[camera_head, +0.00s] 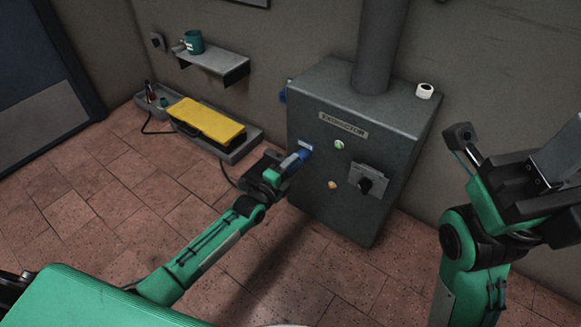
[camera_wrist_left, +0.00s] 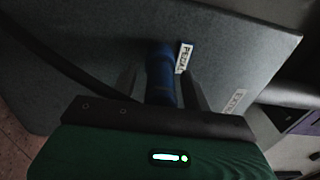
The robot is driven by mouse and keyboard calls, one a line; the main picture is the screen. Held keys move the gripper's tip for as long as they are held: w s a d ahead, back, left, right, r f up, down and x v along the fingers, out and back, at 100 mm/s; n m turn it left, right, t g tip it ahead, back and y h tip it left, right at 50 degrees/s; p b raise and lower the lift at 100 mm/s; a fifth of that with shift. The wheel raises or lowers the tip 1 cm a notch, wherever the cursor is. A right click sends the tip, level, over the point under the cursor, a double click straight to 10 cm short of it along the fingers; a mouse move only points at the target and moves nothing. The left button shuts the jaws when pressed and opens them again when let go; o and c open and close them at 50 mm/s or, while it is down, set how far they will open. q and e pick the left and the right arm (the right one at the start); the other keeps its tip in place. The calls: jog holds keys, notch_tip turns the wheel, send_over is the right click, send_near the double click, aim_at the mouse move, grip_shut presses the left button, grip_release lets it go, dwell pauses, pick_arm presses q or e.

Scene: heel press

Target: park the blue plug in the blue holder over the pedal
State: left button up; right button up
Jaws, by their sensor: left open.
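The blue plug (camera_head: 303,154) sits at the front of the grey extractor cabinet, beside a small white label. In the left wrist view the plug (camera_wrist_left: 161,75) stands between the two fingers of my left gripper (camera_wrist_left: 162,88), against the cabinet face. My left gripper (camera_head: 291,165) is open around the plug. A blue piece (camera_head: 282,97), which looks like the holder, shows at the cabinet's left side, mostly hidden by the cabinet. The yellow pedal (camera_head: 207,119) lies in a grey tray on the floor. My right gripper (camera_head: 535,180) is at the right; its jaws are unclear.
The extractor cabinet (camera_head: 340,185) has a green button (camera_head: 339,145), an orange button (camera_head: 333,185) and a black knob (camera_head: 366,185). A dark cable (camera_wrist_left: 60,60) crosses the left wrist view. A wall shelf (camera_head: 215,64) holds a teal mug (camera_head: 193,42). A white roll (camera_head: 424,91) stands on the cabinet.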

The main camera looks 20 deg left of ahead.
pick_arm(q)
jog(key=shift+p, duration=0.6)
dwell(0.7)
grip_shut()
jog(key=shift+s, duration=0.15)
jog(key=shift+p+v, duration=2.15)
jog(key=shift+v, duration=0.75)
